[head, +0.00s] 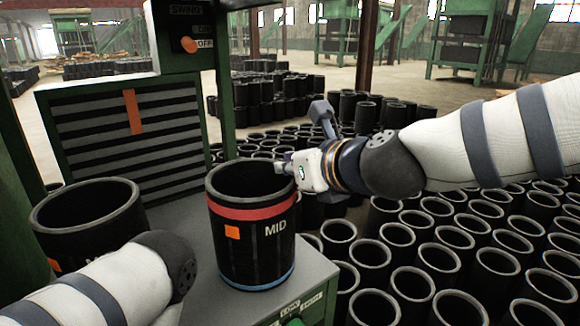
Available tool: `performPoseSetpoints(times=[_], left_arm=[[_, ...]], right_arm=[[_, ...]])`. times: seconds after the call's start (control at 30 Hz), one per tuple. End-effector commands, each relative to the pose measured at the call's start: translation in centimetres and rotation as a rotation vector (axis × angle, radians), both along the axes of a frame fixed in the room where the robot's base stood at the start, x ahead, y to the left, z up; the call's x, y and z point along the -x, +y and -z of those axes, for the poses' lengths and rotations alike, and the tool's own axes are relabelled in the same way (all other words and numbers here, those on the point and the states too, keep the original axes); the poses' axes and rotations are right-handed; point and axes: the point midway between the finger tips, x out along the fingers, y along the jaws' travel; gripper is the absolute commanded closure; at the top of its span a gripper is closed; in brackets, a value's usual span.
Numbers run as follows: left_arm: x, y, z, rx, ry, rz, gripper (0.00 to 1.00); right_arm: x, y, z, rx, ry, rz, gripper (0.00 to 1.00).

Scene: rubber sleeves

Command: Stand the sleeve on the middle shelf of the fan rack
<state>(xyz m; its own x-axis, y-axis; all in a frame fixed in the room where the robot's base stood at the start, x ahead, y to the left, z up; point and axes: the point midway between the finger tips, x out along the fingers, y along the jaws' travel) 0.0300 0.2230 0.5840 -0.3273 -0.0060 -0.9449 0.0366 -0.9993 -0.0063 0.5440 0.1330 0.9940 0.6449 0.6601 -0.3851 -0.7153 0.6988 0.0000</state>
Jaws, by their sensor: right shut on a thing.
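A black rubber sleeve (250,245) marked MID, with a red band, an orange patch and a blue line at its base, is upright over a grey top. I cannot tell whether it rests there or is slightly raised. My right gripper (284,164) is shut on the sleeve's right rim. A second black sleeve (90,215) with an orange patch is at the left, its lower part hidden by my left arm. My left gripper is out of view. I cannot make out for certain which structure is the fan rack.
The grey top (225,305) runs under the MID sleeve. A green-framed slatted panel (95,140) stands behind it, with a SWING/OFF control box (190,35) above. Many open sleeves (460,255) stand close together on the floor at right. Green machines (465,40) are far back.

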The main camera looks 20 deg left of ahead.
Motion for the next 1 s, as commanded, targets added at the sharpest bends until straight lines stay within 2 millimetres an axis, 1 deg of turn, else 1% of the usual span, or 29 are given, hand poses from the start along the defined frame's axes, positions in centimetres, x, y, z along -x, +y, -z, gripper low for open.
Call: performPoseSetpoints(times=[0.03, 0.07, 0.1, 0.13, 0.43, 0.53, 0.67, 0.9, 1.0], left_arm=[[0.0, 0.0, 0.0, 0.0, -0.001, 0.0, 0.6], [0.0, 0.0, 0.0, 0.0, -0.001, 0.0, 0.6], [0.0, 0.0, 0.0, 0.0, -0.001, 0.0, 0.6], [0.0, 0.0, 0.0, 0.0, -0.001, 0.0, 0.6], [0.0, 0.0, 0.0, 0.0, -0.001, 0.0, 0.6], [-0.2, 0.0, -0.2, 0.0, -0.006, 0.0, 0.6], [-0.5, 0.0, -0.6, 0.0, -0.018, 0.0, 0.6], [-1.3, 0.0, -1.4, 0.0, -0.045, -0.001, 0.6], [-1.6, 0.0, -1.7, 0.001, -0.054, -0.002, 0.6]], right_arm=[[0.0, 0.0, 0.0, 0.0, 0.0, 0.0, 0.9], [0.0, 0.0, 0.0, 0.0, 0.0, 0.0, 0.83], [0.0, 0.0, 0.0, 0.0, 0.0, 0.0, 0.74], [0.0, 0.0, 0.0, 0.0, 0.0, 0.0, 0.7], [0.0, 0.0, -0.1, 0.0, -0.001, 0.001, 0.7], [0.6, -0.7, -0.6, -0.002, -0.001, 0.002, 0.7], [2.2, -2.4, -1.8, -0.002, -0.004, 0.001, 0.7], [5.8, -5.9, -4.0, -0.002, -0.006, 0.001, 0.7], [6.9, -7.0, -4.5, -0.002, -0.005, 0.001, 0.7]])
